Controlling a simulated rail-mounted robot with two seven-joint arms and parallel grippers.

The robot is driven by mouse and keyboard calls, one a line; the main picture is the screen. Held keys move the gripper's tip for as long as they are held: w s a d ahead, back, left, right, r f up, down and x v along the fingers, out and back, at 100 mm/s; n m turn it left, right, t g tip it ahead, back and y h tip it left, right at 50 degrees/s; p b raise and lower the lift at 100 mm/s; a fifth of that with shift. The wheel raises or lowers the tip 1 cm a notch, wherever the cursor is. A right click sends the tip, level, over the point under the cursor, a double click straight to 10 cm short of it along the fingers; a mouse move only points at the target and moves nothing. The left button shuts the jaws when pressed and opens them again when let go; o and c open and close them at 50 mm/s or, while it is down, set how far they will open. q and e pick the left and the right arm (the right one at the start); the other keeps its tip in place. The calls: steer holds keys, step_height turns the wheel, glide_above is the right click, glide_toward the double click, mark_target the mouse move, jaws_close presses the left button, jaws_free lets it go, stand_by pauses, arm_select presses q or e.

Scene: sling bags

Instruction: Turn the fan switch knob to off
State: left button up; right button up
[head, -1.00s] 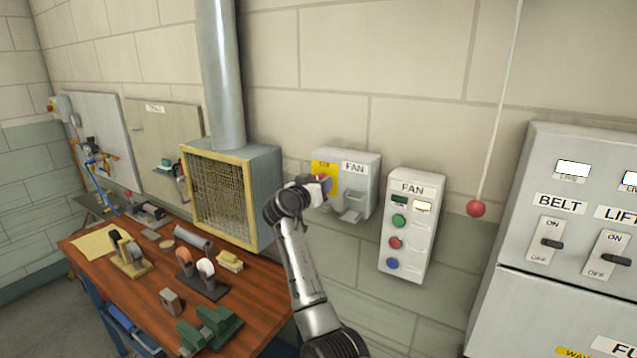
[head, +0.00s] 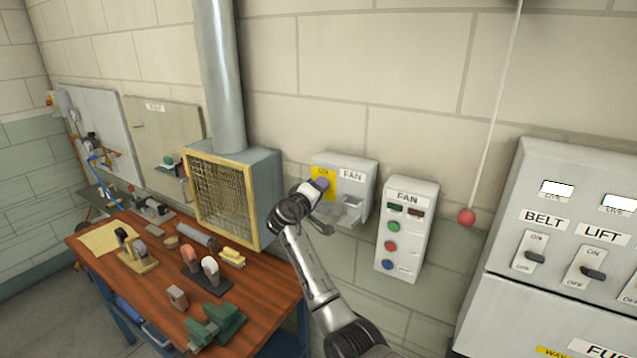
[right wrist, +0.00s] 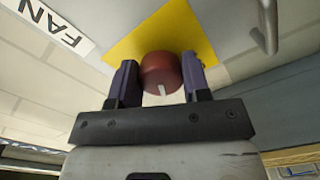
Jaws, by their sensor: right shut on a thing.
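The fan switch box (head: 362,180) is a grey wall box with a FAN label and a yellow plate (head: 323,174). Its round red knob (right wrist: 160,72) shows in the right wrist view in front of the yellow plate (right wrist: 190,28), with a white pointer mark toward the bottom of the picture. My right gripper (head: 320,184) is at the box's left part, its two dark fingers on either side of the knob, shut on it. In the head view the gripper hides the knob. My left gripper is not in view.
A FAN button panel (head: 416,228) hangs right of the box; both its small windows look dark. A red ball on a cord (head: 466,217) hangs farther right, beside the BELT and LIFT cabinet (head: 510,190). A wooden bench (head: 255,283) with tools and a caged fan (head: 222,200) stand left.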

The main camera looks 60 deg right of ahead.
steer(key=n+p, duration=0.3)
steer(key=shift+r+n, duration=0.25)
steer(key=shift+n, duration=0.15)
steer(key=shift+f+n+p, duration=0.1)
steer(key=shift+n+p, duration=0.7)
steer(key=o, duration=0.9)
steer(key=shift+s+a+b, duration=0.15)
steer(key=shift+a+b, duration=1.25)
steer(key=shift+a, duration=5.5)
